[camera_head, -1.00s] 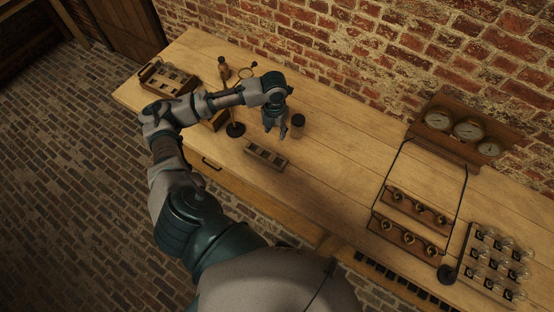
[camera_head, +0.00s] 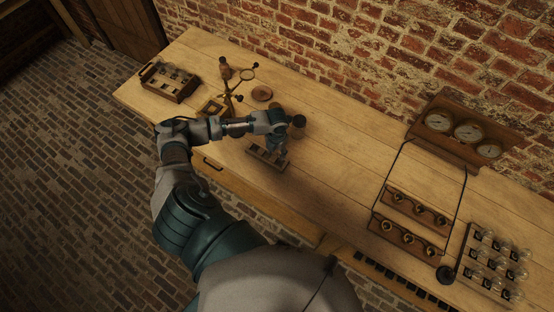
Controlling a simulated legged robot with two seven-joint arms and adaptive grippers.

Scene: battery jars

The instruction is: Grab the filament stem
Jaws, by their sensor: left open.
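My left gripper (camera_head: 275,148) is open and points down over a small wooden rack (camera_head: 262,160) on the workbench. The rack has several pale slots or pieces in a row, and the gripper covers its right part. Any filament stem there is too small to make out, and I cannot tell if the fingers touch anything. A dark round-topped jar (camera_head: 298,121) stands just behind the gripper. My right gripper is not in view.
A wooden crate of jars (camera_head: 171,88) stands at the far left of the workbench (camera_head: 345,150). A magnifier stand (camera_head: 247,73) is behind my arm. Bulb sockets (camera_head: 415,210), gauges (camera_head: 468,131) and a bulb tray (camera_head: 465,252) are at the right. The middle bench is clear.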

